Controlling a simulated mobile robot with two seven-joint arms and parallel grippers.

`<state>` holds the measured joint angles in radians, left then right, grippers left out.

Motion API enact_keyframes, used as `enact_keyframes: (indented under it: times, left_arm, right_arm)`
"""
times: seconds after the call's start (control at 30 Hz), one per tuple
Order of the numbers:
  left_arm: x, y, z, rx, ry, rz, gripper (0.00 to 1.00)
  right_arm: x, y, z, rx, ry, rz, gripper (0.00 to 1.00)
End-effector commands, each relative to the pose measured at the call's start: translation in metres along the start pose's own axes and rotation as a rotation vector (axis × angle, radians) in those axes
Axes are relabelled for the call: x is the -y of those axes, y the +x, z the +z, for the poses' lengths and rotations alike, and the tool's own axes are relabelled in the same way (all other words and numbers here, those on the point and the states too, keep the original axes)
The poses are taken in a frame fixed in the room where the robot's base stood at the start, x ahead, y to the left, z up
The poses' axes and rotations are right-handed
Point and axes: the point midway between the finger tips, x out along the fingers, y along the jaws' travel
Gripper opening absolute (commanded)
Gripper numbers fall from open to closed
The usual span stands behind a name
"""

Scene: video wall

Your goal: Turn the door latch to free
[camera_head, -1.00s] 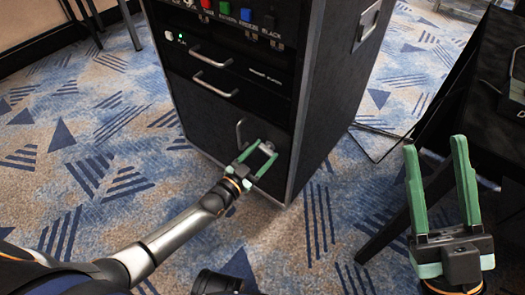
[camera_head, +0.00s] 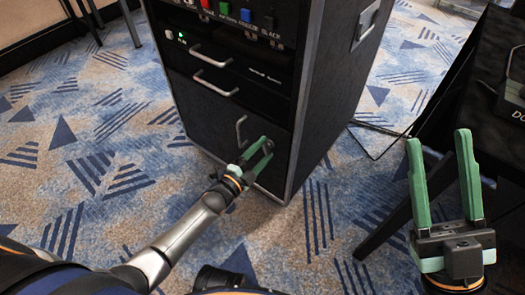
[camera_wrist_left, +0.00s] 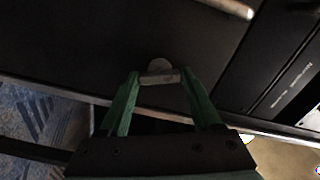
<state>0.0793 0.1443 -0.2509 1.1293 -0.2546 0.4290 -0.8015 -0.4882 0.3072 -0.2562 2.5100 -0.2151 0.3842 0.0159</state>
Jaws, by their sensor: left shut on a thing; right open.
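The black rack cabinet (camera_head: 218,120) stands in the middle of the head view, with a lower door that has an upright metal handle (camera_head: 240,131). In the left wrist view the door latch (camera_wrist_left: 160,76) is a small grey bar on a round base, lying roughly crosswise between the fingers. My left gripper (camera_head: 264,153) is at the lower right of the door front, shut on the latch; its fingertips (camera_wrist_left: 160,73) touch the bar's ends. In the head view the fingers hide the latch. My right gripper (camera_head: 438,140) is open and empty at the right, away from the cabinet.
Two drawer handles (camera_head: 211,54) and a row of coloured buttons (camera_head: 225,9) are higher on the cabinet. A dark table (camera_head: 490,120) with a device on it stands at the right. Patterned carpet (camera_head: 90,150) is clear at the left.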

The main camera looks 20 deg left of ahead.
Motion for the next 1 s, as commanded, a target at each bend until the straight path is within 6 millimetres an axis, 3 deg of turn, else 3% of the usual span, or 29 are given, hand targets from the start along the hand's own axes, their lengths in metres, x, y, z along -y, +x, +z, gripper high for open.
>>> enact_keyframes:
  times: [0.5, 1.0]
  left_arm:
    - [-0.0011, -0.0001, 0.0000, 0.000, 0.333, 0.000, 0.09]
    - [-0.0010, -0.0002, -0.0001, 0.000, 0.395, 0.001, 0.09]
  right_arm:
    - [0.0036, -0.0047, 0.0063, 0.007, -0.005, -0.004, 0.50]
    - [0.0047, -0.0053, 0.0069, 0.007, -0.004, -0.005, 0.50]
